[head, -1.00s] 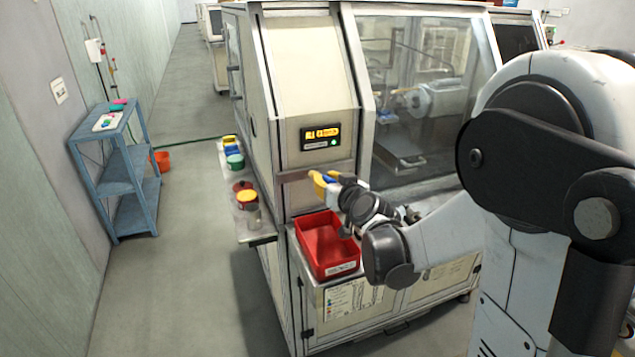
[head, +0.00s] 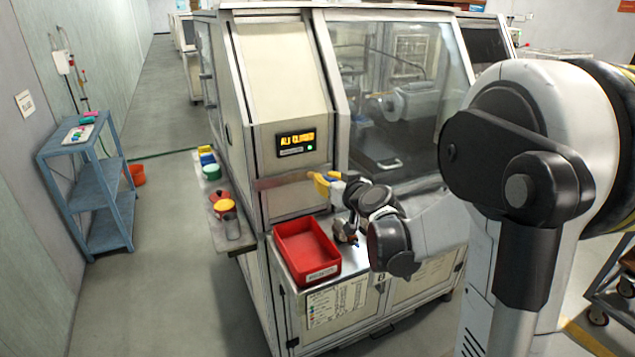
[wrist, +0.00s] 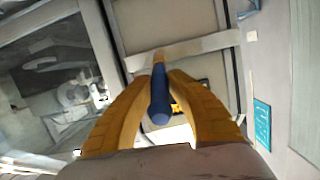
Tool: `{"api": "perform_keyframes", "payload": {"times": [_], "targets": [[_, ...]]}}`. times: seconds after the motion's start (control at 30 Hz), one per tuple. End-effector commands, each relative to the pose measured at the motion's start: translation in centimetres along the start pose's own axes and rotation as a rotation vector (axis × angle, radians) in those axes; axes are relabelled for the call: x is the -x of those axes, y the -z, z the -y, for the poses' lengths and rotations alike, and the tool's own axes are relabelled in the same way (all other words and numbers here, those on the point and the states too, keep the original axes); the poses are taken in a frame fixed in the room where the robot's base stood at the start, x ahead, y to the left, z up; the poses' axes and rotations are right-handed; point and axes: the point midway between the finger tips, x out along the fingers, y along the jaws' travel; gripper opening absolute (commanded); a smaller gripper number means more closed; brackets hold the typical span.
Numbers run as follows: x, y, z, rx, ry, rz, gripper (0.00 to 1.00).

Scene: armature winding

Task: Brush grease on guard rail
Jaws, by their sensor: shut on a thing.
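My gripper (head: 325,181) has yellow fingers and is shut on a brush with a blue handle (wrist: 159,100). In the wrist view, the brush's tan head (wrist: 160,58) points away from me to the guard rail (wrist: 190,48). The head overlaps the rail there; I cannot tell whether it touches. Grease on the rail cannot be made out.
A red bin (head: 306,250) and a small dark-and-brown object (head: 345,232) stand on the counter below my gripper. A side shelf (head: 232,228) holds several coloured pots. A blue rack (head: 90,190) stands by the left wall.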

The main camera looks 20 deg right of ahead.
Motion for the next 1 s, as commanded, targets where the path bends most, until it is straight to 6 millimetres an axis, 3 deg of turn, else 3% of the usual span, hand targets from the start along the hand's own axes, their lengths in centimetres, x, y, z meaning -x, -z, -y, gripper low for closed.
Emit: {"api": "perform_keyframes", "payload": {"times": [0.27, 1.0], "targets": [[0.0, 0.1, -0.9, -0.001, -0.001, -0.001, 0.00], [-0.1, 0.5, -6.4, -0.001, -0.002, -0.001, 0.00]]}}
